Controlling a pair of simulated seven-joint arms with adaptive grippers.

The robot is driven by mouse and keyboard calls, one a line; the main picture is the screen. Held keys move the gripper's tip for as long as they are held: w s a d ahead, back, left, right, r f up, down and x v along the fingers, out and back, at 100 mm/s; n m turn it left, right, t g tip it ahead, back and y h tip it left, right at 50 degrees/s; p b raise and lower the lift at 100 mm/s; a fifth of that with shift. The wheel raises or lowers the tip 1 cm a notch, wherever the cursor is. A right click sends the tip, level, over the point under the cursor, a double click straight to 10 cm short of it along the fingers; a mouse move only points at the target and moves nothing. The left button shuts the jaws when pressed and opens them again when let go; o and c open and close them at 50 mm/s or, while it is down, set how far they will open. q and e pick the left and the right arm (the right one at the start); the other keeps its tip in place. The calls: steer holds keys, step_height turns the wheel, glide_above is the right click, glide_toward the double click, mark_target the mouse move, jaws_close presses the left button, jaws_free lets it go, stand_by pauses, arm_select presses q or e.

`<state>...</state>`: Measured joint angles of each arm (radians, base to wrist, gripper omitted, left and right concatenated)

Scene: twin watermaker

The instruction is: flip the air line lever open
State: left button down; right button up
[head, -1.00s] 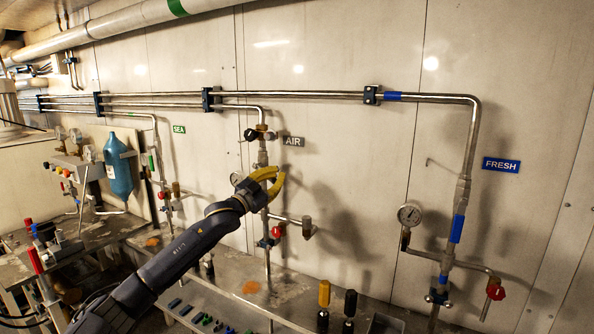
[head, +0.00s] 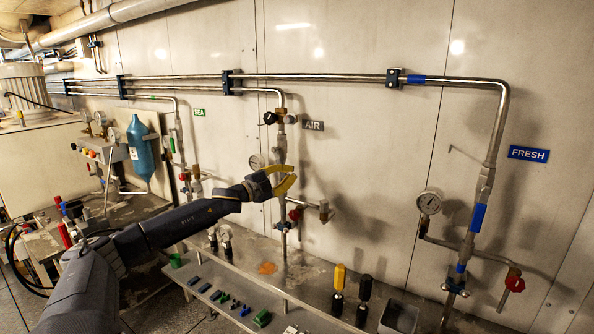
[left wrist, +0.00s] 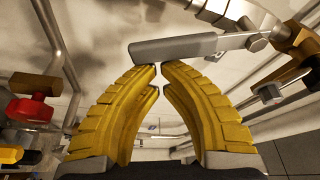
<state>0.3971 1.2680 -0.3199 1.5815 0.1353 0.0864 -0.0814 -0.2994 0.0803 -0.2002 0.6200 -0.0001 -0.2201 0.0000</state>
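The air line (head: 282,147) runs down the wall beside the AIR label (head: 313,126). My left gripper (head: 293,174) is in front of this line, below the label; its yellow fingers curve together at the tips. In the left wrist view the fingertips (left wrist: 159,68) almost meet, with only a thin gap and nothing held between them. A grey lever handle (left wrist: 180,47) lies across just beyond the tips, touching or very close; I cannot tell which. Its right end joins a valve stem. In the head view I cannot make out the lever behind the gripper. My right gripper is not in view.
The fresh line (head: 487,180) stands at right, the SEA label (head: 199,112) at left. A bench with small parts lies below.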

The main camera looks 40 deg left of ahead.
mark_target(283, 177)
arm_select(q)
steer(key=a+f+m, duration=0.1)
steer(key=a+m+g, duration=0.1)
steer(key=m, duration=0.1)
steer(key=shift+s+a+f+m, duration=0.2)
steer(key=shift+a+f+m, duration=0.1)
steer(key=shift+a+f, duration=0.3)
steer(key=shift+a, duration=0.25)
steer(key=shift+s, duration=0.1)
